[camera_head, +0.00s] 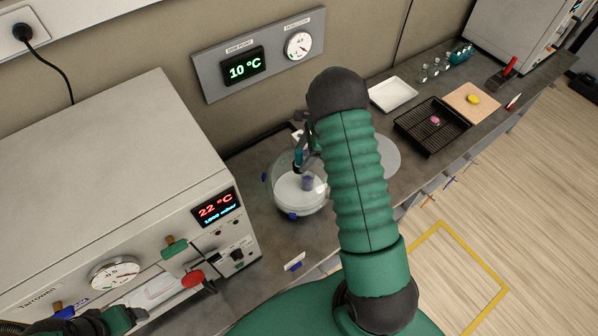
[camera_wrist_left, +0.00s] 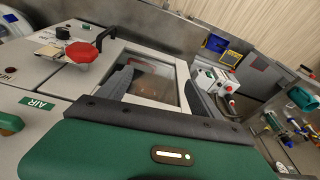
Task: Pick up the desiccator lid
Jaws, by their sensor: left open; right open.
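The desiccator (camera_head: 297,208) is a round clear bowl with a white inside and blue clips at its rim, standing on the grey bench in the head view. A knob (camera_head: 308,183) of bluish grey shows over its middle, apparently on the clear desiccator lid, whose outline is hard to make out. My right gripper (camera_head: 303,160) is open just above the knob, partly hidden by my right arm; I cannot tell whether it touches. My left gripper (camera_head: 135,315) is at the lower left, in front of the oven-like box, open and mostly cut off.
The large grey box (camera_head: 110,170) with a 22 °C display stands left of the desiccator. A pale round disc (camera_head: 387,155) lies partly behind my right arm. A white tray (camera_head: 393,94), a black rack (camera_head: 432,125) and a wooden board (camera_head: 471,101) are farther right.

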